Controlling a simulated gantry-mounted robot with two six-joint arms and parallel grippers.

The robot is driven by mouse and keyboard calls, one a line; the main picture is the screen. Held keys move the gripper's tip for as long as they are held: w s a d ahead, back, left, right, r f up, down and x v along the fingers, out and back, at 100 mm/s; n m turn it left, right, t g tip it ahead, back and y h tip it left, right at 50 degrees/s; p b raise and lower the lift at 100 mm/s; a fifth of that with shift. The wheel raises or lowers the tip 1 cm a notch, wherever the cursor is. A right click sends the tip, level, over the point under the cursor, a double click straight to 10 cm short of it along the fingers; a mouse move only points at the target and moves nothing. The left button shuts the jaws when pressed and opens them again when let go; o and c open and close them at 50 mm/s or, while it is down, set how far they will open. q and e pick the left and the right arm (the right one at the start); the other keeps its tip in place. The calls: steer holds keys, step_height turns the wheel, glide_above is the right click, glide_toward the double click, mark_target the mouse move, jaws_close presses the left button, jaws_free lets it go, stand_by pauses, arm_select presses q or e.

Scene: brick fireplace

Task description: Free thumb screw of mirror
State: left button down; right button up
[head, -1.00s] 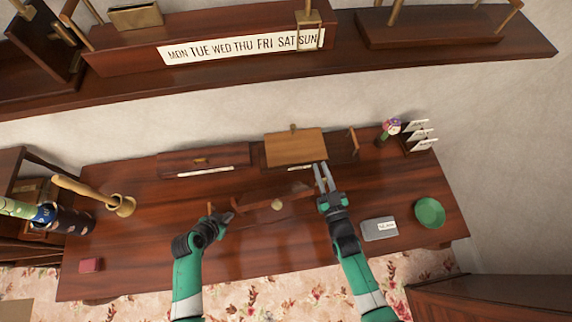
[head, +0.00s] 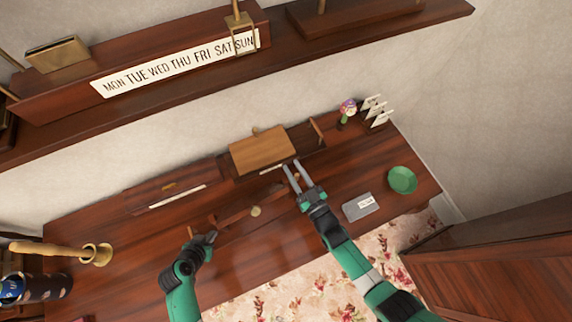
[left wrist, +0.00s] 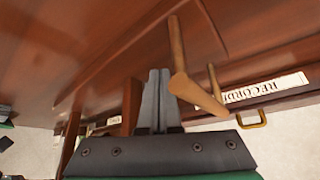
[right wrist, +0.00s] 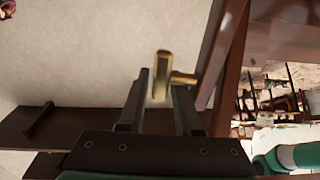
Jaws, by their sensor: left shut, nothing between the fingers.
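The brass thumb screw (right wrist: 161,72) shows in the right wrist view as a T-shaped head on a short stem beside a dark wooden frame (right wrist: 224,45). The mirror glass (right wrist: 272,85) right of that frame reflects the room and a green arm. My right gripper (right wrist: 161,82) is open, its fingertips either side of the screw head; I cannot tell whether they touch it. In the head view the right gripper (head: 291,173) is at the right end of the mirror stand (head: 232,217). My left gripper (head: 212,238) is shut and empty near the stand's left end; its fingers show in the left wrist view (left wrist: 160,75).
A tan slanted board (head: 263,150) stands behind the stand. A grey labelled box (head: 358,207) and green bowl (head: 402,180) lie to the right.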

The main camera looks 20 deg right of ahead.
arm_select(q)
steer(key=shift+s+f, duration=0.2)
arm_select(e)
steer(key=s+d, duration=0.1)
steer(key=s, duration=0.9)
steer(key=shift+s+f, duration=0.3)
steer(key=shift+s, duration=0.05)
